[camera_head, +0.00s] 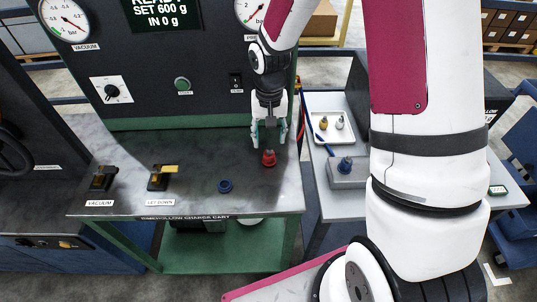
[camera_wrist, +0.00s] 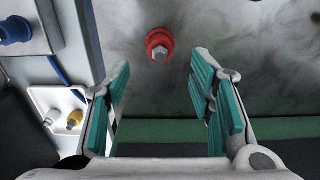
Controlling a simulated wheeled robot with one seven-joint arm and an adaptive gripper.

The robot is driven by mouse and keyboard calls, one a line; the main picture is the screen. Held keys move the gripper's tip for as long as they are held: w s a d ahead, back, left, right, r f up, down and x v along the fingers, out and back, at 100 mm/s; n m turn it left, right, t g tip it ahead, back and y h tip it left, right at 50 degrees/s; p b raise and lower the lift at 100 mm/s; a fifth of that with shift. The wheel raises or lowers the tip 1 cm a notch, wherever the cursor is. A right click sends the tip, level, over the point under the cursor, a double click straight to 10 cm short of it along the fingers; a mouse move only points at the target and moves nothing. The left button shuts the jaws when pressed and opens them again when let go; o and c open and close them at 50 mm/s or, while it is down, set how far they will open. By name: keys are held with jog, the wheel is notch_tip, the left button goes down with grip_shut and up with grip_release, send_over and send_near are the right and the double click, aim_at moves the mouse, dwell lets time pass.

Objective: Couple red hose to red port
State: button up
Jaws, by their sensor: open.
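A red round fitting (camera_head: 268,158) with a metal hex tip stands on the cart's grey top near its right side; it also shows in the wrist view (camera_wrist: 158,42). I cannot tell whether it is the port alone or has a coupling on it. My gripper (camera_head: 269,141) points down just behind it, open and empty. In the wrist view the teal finger pads (camera_wrist: 161,95) are wide apart, with the fitting beyond their tips. A thin red line (camera_head: 301,112) runs beside the gripper in the head view; its ends are hidden.
A blue ring port (camera_head: 225,186) and black-and-yellow levers (camera_head: 159,178) are on the cart top. Right of it, a side table holds a white tray (camera_head: 346,116) with small fittings and a grey block (camera_head: 340,181) with a blue fitting. The gauge panel (camera_head: 150,60) rises behind.

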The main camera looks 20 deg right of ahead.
aim_at(269, 149)
jog(key=shift+f+b, duration=1.5)
jog(key=shift+f, duration=2.15)
grip_shut()
jog(key=shift+r, duration=0.15)
jog(key=shift+r+p, duration=1.6)
jog(key=shift+r, duration=1.3)
